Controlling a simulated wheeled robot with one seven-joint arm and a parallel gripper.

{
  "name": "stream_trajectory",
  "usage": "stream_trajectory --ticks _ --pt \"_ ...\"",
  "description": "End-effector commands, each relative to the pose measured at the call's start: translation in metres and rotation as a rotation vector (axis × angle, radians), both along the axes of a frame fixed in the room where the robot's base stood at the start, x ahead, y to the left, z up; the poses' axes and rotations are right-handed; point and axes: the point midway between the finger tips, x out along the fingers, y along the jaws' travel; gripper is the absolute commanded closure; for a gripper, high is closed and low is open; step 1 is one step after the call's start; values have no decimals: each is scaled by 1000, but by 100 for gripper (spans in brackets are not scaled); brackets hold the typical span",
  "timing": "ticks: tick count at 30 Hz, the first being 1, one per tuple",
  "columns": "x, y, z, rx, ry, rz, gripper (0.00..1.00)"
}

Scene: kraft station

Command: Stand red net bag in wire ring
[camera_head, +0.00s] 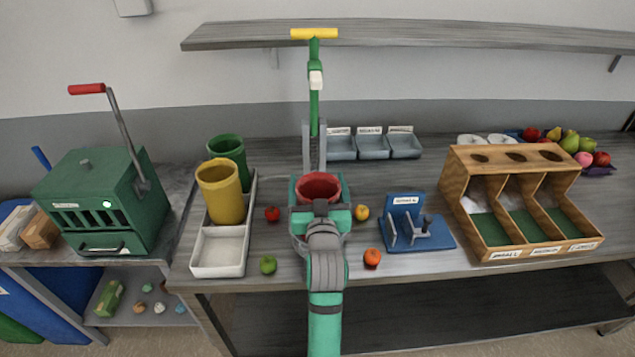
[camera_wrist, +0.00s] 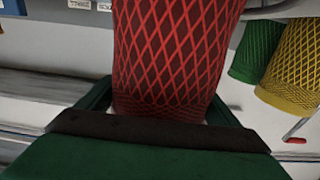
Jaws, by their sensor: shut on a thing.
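The red net bag (camera_head: 319,186) is round, open-topped and roughly upright between the green jaws of my gripper (camera_head: 320,205). My gripper is shut on it, over the middle of the bench. In the wrist view the red bag's mesh wall (camera_wrist: 175,50) fills the centre, with a green finger on each side. The bag's lower part is hidden by my wrist in the head view. I cannot make out a wire ring; the area behind and under the bag is covered. A tall green lever press (camera_head: 315,100) with a yellow handle stands right behind the bag.
A white tray (camera_head: 217,260) at left holds a yellow net bag (camera_head: 221,192) and a green net bag (camera_head: 228,150). Loose fruit, a blue stand (camera_head: 440,236) and a wooden divided bin (camera_head: 480,220) stand nearby. A shelf (camera_head: 420,35) overhangs the back.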

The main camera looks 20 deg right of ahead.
Motion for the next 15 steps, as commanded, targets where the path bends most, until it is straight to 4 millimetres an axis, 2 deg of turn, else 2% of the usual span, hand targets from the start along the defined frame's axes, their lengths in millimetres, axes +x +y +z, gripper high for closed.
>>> stream_trajectory --ticks 3,4,6,15 --pt "0 0 -3 0 1 0 48" --pt "0 0 -4 0 1 0 12" --pt "0 0 -3 0 0 0 0" --pt "0 0 2 -1 -2 0 0"
